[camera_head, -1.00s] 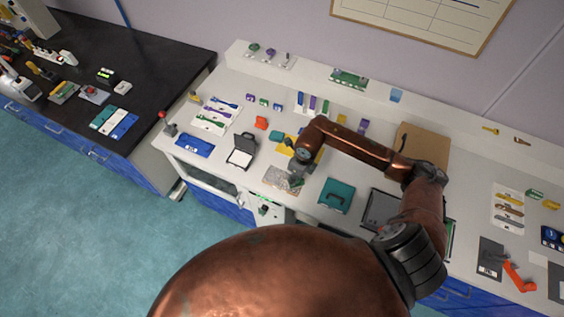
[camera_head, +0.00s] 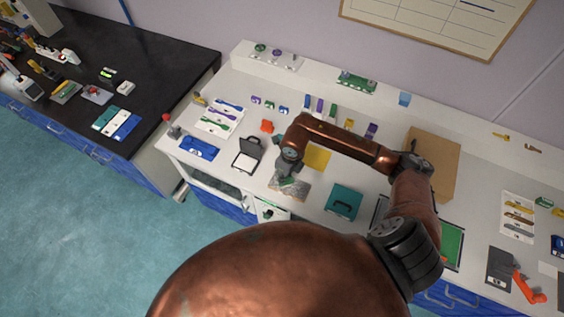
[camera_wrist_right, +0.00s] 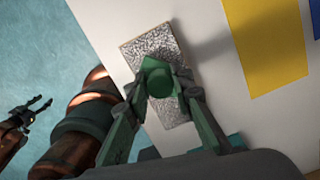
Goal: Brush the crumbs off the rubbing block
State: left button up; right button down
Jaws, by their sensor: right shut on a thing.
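The rubbing block (camera_wrist_right: 168,50) is a flat, grey speckled slab on the white bench. In the head view it shows below my right gripper (camera_head: 287,178). In the right wrist view my right gripper (camera_wrist_right: 160,95) is shut on a green brush (camera_wrist_right: 157,80), seen end-on over the middle of the block. The brush hides part of the block, and I cannot tell whether it touches. Crumbs cannot be told apart from the speckle. My left gripper (camera_wrist_right: 28,112) appears at the left of the wrist view, open and empty, away from the block.
A yellow sheet (camera_head: 317,157) lies behind and right of the block. A teal case (camera_head: 343,200) stands to its right and an open black case (camera_head: 247,156) to its left. The bench's front edge is close to the block. A cardboard box (camera_head: 433,160) stands farther right.

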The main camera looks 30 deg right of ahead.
notch_tip(320, 180, up, 3)
jog(key=shift+r+p, duration=0.15)
jog(key=shift+p, duration=0.6)
jog(key=shift+r+p, duration=0.4)
jog(key=shift+r, duration=0.35)
jog(key=shift+w+r+p, duration=0.1)
jog(key=shift+r+p, duration=0.25)
jog(key=shift+r, duration=0.35)
jog(key=shift+r+p, duration=0.4)
jog(key=shift+r, duration=0.5)
